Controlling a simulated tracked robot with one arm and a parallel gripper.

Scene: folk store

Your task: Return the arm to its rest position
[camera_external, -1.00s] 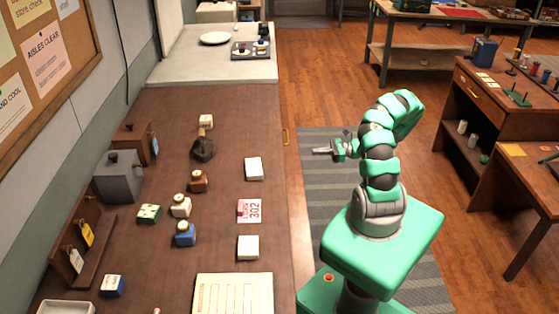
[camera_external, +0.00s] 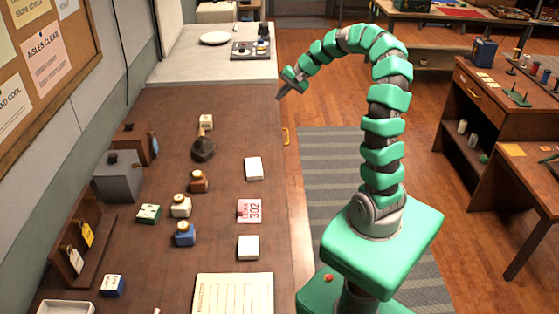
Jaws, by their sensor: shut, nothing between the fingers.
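My gripper (camera_external: 282,93) is at the end of my green segmented arm, which rises from the base and arches over to the left. The gripper points down and left, in the air near the table's far right corner. Its fingers are small in the picture and look shut, with nothing held. It touches nothing that I can see.
The brown table (camera_external: 230,120) on the left holds small bottles (camera_external: 198,181), white blocks (camera_external: 253,168), a pink 302 card (camera_external: 249,210) and a dark rounded object (camera_external: 203,149). A striped mat (camera_external: 330,170) lies beside it. Shelved desks (camera_external: 500,110) stand at right.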

